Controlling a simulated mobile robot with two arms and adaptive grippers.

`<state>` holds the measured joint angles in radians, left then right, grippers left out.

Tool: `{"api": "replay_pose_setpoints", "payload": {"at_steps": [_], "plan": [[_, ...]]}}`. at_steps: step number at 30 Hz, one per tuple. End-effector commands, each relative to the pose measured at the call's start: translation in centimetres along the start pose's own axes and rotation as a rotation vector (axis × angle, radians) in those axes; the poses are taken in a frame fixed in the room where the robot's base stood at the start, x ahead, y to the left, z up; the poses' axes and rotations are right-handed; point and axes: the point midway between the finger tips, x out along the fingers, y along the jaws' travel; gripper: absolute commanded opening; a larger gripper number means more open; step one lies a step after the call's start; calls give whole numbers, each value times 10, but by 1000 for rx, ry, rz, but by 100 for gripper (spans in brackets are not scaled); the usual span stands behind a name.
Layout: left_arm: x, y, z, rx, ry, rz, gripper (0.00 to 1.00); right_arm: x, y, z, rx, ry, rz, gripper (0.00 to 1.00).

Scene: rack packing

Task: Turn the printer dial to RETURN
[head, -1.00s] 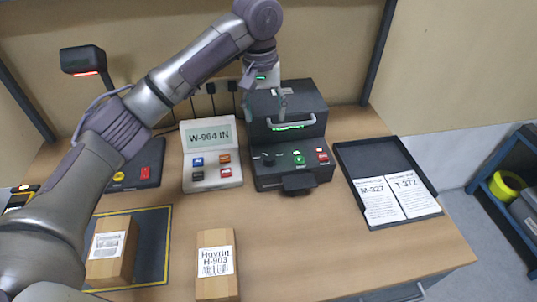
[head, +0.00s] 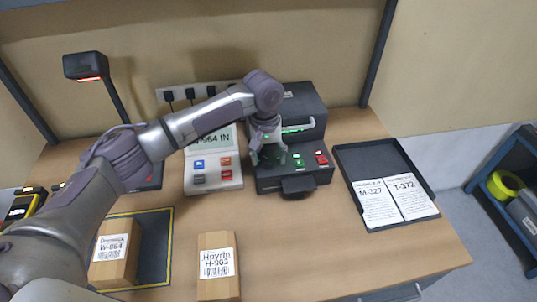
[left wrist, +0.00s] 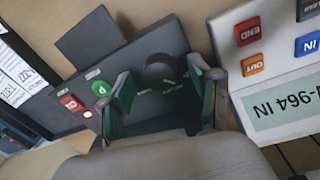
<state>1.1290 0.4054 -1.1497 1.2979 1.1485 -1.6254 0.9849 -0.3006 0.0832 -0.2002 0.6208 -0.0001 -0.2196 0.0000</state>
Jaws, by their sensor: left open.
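The black printer (head: 300,110) stands at the back middle of the bench. Its front panel carries a green button (head: 297,160) and a red button (head: 321,159). My left gripper (head: 268,160) is over the left part of this panel, pointing down. In the left wrist view the dark round dial (left wrist: 158,70) lies just beyond and between the open green-lined fingertips (left wrist: 165,88). I cannot tell whether they touch it. Its small labels are too blurred to read. In the head view the gripper hides the dial. My right gripper is not in view.
A white keypad unit (head: 213,178) reading W-964 IN stands left of the printer. A black tray (head: 388,222) with labels M-327 and T-372 lies at right. Boxes (head: 216,285) stand in front, one on a yellow-edged mat (head: 160,272). The bench middle is clear.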

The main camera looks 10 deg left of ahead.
Motion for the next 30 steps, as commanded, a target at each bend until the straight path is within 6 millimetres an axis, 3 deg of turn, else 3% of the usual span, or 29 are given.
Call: {"api": "replay_pose_setpoints", "payload": {"at_steps": [8, 19, 30], "plan": [[2, 0, 0, 0, 1, 0, 63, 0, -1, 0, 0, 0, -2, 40], [1, 0, 0, 0, 1, 0, 3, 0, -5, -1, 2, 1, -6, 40], [-2, 1, 0, 67, -4, 1, 3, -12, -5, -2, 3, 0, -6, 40]]}}
